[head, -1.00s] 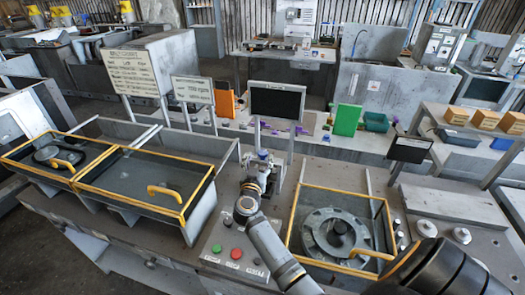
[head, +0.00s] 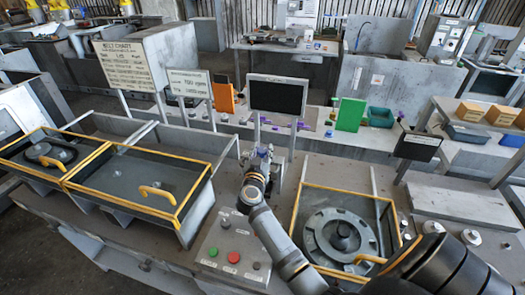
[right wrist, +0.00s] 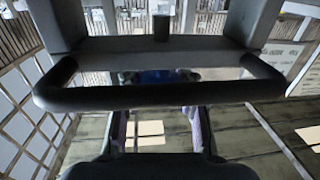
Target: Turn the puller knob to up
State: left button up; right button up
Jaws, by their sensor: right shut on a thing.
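My right arm reaches in from the lower right, and its gripper (head: 262,154) stands at a pale grey upright fixture (head: 279,170) in front of the dark monitor. The gripper is shut on a small part there, which I take to be the puller knob; the gripper hides most of it in the head view. In the right wrist view a dark rounded bar (right wrist: 160,96) crosses the frame, with a small dark blue piece (right wrist: 155,76) behind it. The knob's pointing direction cannot be read. My left gripper is not in view.
A control box with a green button (head: 213,251) and red button (head: 234,257) lies below my arm. A yellow-framed housing bay (head: 298,212) is to the right, with a round grey part (head: 342,238) in it. A monitor (head: 277,96) stands behind the gripper. Yellow-edged trays (head: 72,183) lie left.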

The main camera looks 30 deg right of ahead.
jog(key=shift+r+p, duration=0.15)
jog(key=shift+p, duration=0.15)
jog(key=n+t+y+p, duration=0.1)
jog(key=p, duration=0.1)
jog(key=n+y+p, duration=0.1)
jog(key=p, duration=0.1)
jog(key=n+t+y+p, duration=0.1)
jog(key=p, duration=0.1)
jog(key=shift+d+r+t, duration=0.1)
jog(key=shift+r+t, duration=0.15)
jog(key=shift+t, duration=0.05)
jog(key=shift+f+n+t+y+p, duration=0.1)
jog(key=shift+n+t+y+p, duration=0.3)
jog(key=shift+y, duration=0.4)
jog(key=shift+f+n+y, duration=0.15)
jog(key=shift+n+y, duration=0.25)
jog(key=shift+y, duration=0.2)
jog(key=shift+f+n+t+y, duration=0.2)
jog(key=shift+n+t+y, duration=0.3)
jog(key=shift+y, duration=0.5)
jog(key=shift+n+y+b, duration=0.75)
jog(key=shift+n+y, duration=0.05)
jog(key=shift+y, duration=0.3)
jog(key=shift+n+y+b, duration=0.3)
jog(key=shift+y, duration=0.2)
jog(key=shift+r, duration=0.1)
